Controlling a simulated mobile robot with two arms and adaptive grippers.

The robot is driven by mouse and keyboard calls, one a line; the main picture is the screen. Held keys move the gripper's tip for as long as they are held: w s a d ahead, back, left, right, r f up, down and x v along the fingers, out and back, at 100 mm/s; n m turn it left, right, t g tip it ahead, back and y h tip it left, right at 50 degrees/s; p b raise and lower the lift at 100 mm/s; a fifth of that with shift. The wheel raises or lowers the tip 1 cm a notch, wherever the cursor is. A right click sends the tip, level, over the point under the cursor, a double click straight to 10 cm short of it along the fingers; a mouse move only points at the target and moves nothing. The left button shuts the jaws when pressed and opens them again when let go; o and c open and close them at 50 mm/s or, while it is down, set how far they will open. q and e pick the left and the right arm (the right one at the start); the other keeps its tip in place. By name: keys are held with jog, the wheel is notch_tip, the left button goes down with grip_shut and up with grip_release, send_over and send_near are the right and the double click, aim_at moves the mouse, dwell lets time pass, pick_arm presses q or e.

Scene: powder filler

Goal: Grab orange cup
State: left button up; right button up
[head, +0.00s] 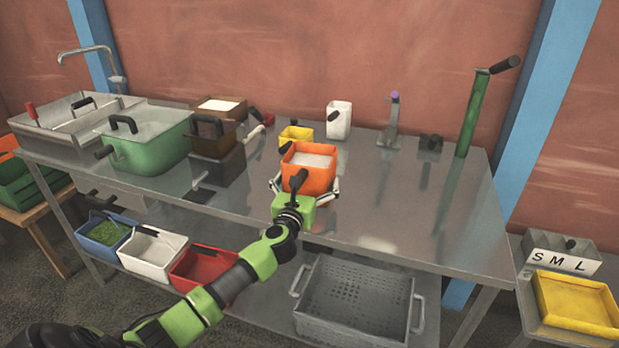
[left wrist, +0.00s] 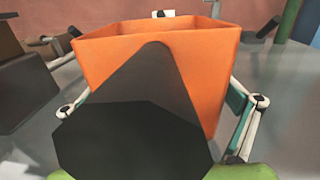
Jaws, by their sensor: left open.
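The orange cup (head: 310,180) stands upright near the front middle of the metal table and has white content inside. Its dark handle (head: 297,181) faces my left gripper. In the left wrist view the orange cup (left wrist: 205,70) fills the middle, with the dark handle (left wrist: 135,125) close to the camera. My left gripper (head: 306,187) is open, with one finger on each side of the cup. In the left wrist view its fingers flank the cup; whether they touch it I cannot tell. My right gripper is not in view.
A yellow cup (head: 296,135) and a white cup (head: 339,120) stand behind. Brown and dark containers (head: 217,160) and a green pot (head: 150,145) are to the left. A green lever post (head: 473,115) stands at right. The table (head: 420,210) is clear right of the cup.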

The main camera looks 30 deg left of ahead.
pick_arm(q)
jog(key=shift+w+a+f, duration=0.1)
jog(key=shift+w+a, duration=0.1)
jog(key=shift+w, duration=0.45)
jog(key=c, duration=1)
jog(key=shift+c, duration=0.2)
